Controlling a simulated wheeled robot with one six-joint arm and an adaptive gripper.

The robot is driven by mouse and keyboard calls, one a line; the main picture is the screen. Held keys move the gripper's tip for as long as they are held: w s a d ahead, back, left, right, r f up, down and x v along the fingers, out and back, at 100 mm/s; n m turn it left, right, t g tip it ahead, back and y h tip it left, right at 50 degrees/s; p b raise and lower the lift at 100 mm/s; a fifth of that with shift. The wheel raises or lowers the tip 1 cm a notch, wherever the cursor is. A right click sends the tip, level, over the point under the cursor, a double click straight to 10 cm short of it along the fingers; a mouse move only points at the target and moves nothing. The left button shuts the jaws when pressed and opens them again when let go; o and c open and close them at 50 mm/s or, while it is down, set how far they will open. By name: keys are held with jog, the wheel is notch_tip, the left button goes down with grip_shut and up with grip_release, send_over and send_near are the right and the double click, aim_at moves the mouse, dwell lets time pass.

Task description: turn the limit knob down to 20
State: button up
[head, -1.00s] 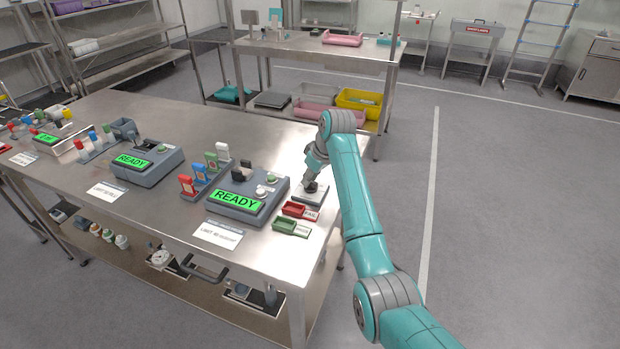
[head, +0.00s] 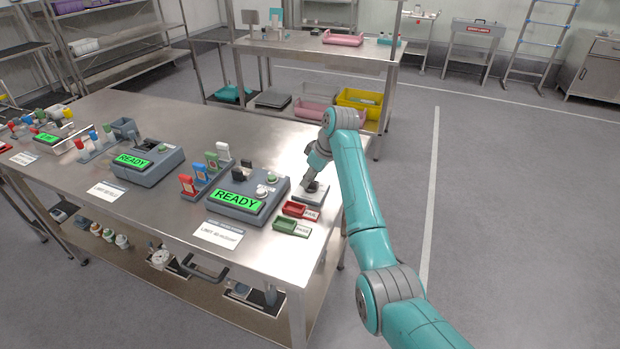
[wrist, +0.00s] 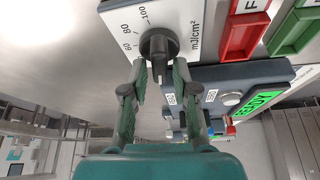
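The limit knob (wrist: 159,45) is a dark round knob with a raised grip bar, on a white dial plate (wrist: 112,18) marked 60, 80, 100 and mJ/cm². The rest of the scale and the knob's exact setting cannot be read. In the wrist view my gripper (wrist: 160,68) has its fingers apart, one on each side of the knob's near end. I cannot tell whether either finger touches it. In the head view my gripper (head: 312,180) points down at the dial box (head: 326,195) at the table's right edge, and partly hides the knob.
A red tray (head: 293,209) and a green tray (head: 285,225) lie just in front of the dial box. A grey unit with a green READY display (head: 237,197) stands to the left. Further READY units and colored holders line the steel table (head: 240,140). The floor at right is clear.

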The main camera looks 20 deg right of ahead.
dwell(0.3)
jog(key=v, duration=1.2)
